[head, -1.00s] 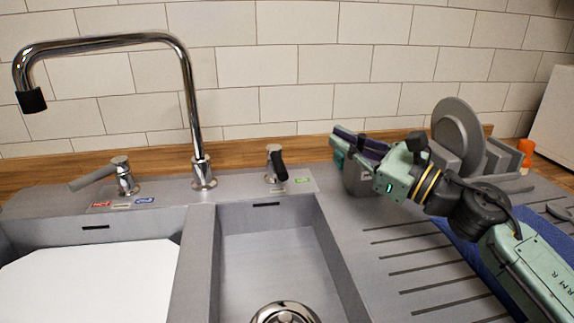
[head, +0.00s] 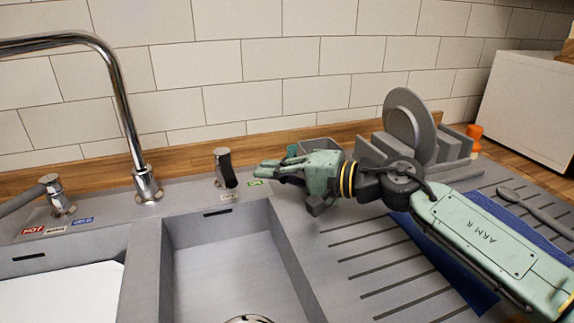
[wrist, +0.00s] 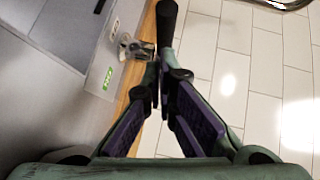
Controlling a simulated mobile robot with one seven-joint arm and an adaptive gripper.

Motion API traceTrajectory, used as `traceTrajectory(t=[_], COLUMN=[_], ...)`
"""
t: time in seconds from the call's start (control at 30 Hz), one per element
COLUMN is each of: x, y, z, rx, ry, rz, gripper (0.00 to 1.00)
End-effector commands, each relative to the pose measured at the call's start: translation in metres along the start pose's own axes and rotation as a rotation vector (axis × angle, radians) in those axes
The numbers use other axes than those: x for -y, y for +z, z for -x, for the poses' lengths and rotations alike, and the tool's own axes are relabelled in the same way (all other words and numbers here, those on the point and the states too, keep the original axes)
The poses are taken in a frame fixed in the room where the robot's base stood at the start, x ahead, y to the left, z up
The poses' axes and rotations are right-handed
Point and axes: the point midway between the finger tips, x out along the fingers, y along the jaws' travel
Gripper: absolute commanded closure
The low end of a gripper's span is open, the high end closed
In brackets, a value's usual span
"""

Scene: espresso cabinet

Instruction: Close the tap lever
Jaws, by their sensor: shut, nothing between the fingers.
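The small tap lever (head: 229,176), a chrome post with a black handle, stands on the sink deck right of the tall spout (head: 122,95). Its handle slants down toward the front and slightly right. My gripper (head: 262,169) reaches in from the right, its fingertips a short gap right of the lever. In the wrist view my gripper (wrist: 161,68) is shut and empty. The lever's chrome part (wrist: 132,47) shows just left of the fingertips there.
A second chrome lever (head: 58,198) stands at the left by the hot and cold labels. The sink basin (head: 235,260) lies in front. A dish rack with a plate (head: 408,120) and a grey container (head: 318,147) stand behind my arm. The tiled wall is close behind.

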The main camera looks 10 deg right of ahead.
Motion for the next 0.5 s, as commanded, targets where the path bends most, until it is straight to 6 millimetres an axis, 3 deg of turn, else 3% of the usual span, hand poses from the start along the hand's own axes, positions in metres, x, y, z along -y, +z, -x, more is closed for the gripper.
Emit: traceTrajectory(t=[0.2,0.5], x=[0.002,0.0], y=[0.001,0.0], z=[-0.03,-0.038], rx=[0.003,-0.001], ry=[0.0,0.0], rz=[-0.002,-0.002], gripper=[1.0,1.0])
